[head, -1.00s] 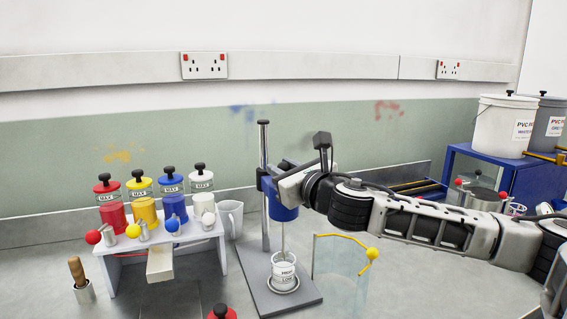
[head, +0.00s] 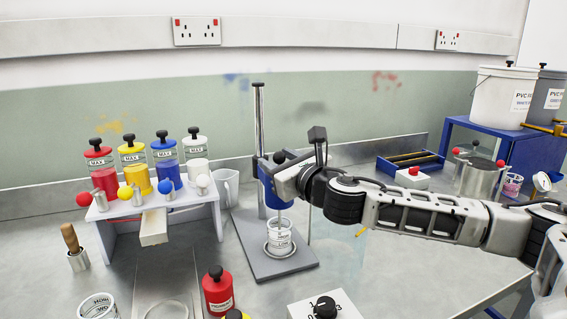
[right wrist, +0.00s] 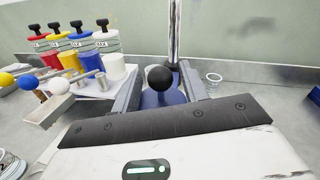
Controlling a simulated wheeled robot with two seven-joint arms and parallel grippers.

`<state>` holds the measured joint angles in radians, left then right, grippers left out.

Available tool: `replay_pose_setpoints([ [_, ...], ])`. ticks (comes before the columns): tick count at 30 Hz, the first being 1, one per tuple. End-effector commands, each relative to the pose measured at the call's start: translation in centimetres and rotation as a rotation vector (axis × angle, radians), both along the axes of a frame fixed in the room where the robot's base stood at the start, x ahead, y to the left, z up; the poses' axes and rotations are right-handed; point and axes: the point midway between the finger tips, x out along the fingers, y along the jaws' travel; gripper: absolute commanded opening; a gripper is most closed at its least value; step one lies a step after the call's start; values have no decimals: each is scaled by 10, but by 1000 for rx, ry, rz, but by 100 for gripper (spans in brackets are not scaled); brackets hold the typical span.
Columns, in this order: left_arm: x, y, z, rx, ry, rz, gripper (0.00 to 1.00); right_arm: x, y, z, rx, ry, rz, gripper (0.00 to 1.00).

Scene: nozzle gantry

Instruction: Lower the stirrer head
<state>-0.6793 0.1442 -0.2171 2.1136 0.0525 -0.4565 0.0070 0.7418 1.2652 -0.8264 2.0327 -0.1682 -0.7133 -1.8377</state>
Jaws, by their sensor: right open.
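The blue stirrer head (head: 267,188) sits low on its upright metal post (head: 260,120). Its thin shaft runs down into a white labelled cup (head: 279,240) on the grey stand base (head: 262,262). My right gripper (head: 277,172) is at the head, coming from the right. In the right wrist view my right gripper (right wrist: 160,88) has its fingers apart, with the black ball knob (right wrist: 159,77) of the head between them. Contact with the knob cannot be told. The fingers hide part of the head. My left gripper is not in view.
A rack of red, yellow, blue and white dispensers (head: 152,210) stands left, beside a mug (head: 226,188). A clear guard (head: 345,255) stands right of the stand, partly behind my arm. A red bottle (head: 218,290) and a dial box (head: 328,306) are in front.

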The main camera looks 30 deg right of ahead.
Motion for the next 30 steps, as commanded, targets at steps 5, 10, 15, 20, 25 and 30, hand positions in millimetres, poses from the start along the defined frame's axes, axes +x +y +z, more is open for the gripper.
replay_pose_setpoints([
  [5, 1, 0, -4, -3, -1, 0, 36, -15, -1, -1, -3, 0, -2, 44],
  [10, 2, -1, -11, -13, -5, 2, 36, -50, 1, -3, -9, 1, -1, 44],
  [15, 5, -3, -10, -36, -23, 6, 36, -86, 3, -3, -10, 2, 0, 44],
  [20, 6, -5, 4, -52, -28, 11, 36, -115, 4, 5, -10, 7, -3, 44],
  [25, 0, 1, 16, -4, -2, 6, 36, -136, 4, 9, -1, 9, -6, 44],
  [30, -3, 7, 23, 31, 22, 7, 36, -143, 2, 8, -1, 10, -12, 44],
])
